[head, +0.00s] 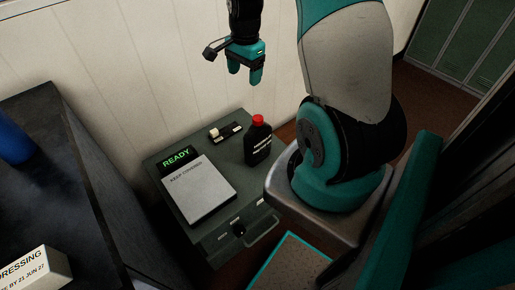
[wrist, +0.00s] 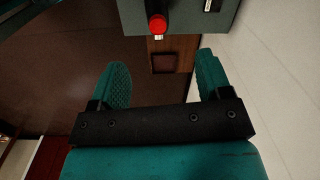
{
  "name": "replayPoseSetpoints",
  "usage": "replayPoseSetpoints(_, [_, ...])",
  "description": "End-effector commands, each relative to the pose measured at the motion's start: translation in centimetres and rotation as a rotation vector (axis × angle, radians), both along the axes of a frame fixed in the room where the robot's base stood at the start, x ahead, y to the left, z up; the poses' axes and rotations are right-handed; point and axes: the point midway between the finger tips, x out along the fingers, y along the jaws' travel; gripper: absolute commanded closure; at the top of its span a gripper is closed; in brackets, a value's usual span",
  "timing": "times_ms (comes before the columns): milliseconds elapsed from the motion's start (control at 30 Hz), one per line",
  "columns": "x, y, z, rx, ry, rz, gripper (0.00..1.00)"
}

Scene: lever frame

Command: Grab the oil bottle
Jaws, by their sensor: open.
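The oil bottle (head: 257,143) is black with a red cap and a pale label. It stands upright on the back right part of a small grey-green cabinet (head: 205,236). In the wrist view the bottle's red cap (wrist: 157,24) shows at the top edge, beyond my fingertips; most of the bottle is hidden or out of that view. My gripper (head: 244,80) is teal, open and empty. It hangs above and behind the bottle, apart from it. In the wrist view its two fingers (wrist: 162,78) are spread wide with nothing between them.
A dark bench (head: 70,190) with a blue object (head: 14,140) and a DRESSING box (head: 38,272) stands left. A pale wall is close behind.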

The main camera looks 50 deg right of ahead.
Motion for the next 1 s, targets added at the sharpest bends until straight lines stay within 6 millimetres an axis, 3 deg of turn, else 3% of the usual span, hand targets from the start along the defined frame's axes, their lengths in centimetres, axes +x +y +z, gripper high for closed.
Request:
replayPoseSetpoints(33, [-0.7, -2.0, -1.8, -0.006, 0.018, -0.099, 0.29])
replayPoseSetpoints(100, [-1.3, -3.6, -3.0, -0.017, 0.032, -0.188, 0.29])
replayPoseSetpoints(200, [-1.7, -4.5, -4.5, -0.020, 0.042, -0.241, 0.29])
replayPoseSetpoints(600, [-1.7, -4.4, -13.1, -0.019, 0.042, -0.239, 0.29])
replayPoseSetpoints(1000, [-1.4, -4.5, -17.1, -0.021, 0.040, -0.237, 0.29])
